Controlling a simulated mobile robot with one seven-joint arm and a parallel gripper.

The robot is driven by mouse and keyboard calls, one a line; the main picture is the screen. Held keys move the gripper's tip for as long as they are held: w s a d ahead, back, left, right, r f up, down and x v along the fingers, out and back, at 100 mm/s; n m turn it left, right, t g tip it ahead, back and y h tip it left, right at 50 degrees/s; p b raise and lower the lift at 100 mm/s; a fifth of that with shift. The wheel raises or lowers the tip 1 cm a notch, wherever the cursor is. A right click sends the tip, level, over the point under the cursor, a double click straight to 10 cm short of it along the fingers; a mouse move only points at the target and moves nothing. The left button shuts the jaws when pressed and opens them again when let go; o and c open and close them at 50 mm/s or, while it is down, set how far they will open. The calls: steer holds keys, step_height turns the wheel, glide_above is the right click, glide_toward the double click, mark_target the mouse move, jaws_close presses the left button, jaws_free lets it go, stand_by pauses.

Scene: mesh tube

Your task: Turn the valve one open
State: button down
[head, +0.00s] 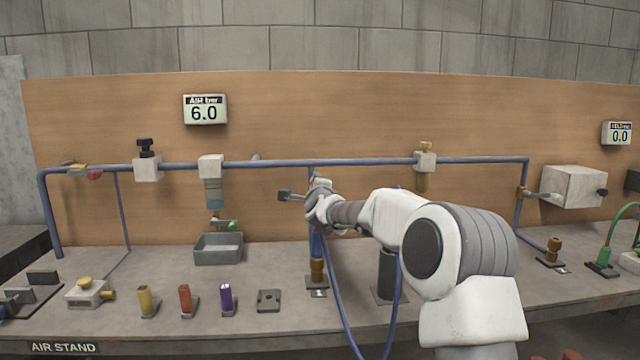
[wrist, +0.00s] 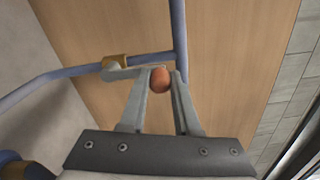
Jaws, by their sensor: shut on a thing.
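In the wrist view a valve with a brass body (wrist: 117,61) sits on a blue branch pipe, just off the main pipe. Its grey lever (wrist: 135,72) ends in a red-orange knob (wrist: 160,81). My gripper (head: 316,198) has its two fingers on either side of this knob and is shut on it. In the head view my gripper is at the middle blue branch, below the main pipe, and hides most of the valve there. The lever looks roughly in line with the branch pipe. No label for valve one shows.
The blue main pipe (head: 270,163) runs along the wooden board. An air display (head: 205,110) reads 6.0; another display (head: 619,133) at the right reads 0.0. A grey tray (head: 218,257) and several coloured fittings stand on the bench, left of my arm. A blue hose loops below my gripper.

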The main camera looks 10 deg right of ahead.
steer(key=shift+a+n, duration=0.25)
steer(key=shift+n, duration=0.15)
steer(key=c, duration=0.6)
jaws_free()
steer(key=s+b, duration=0.1)
steer(key=s, duration=1.6)
steer(key=shift+s, duration=0.2)
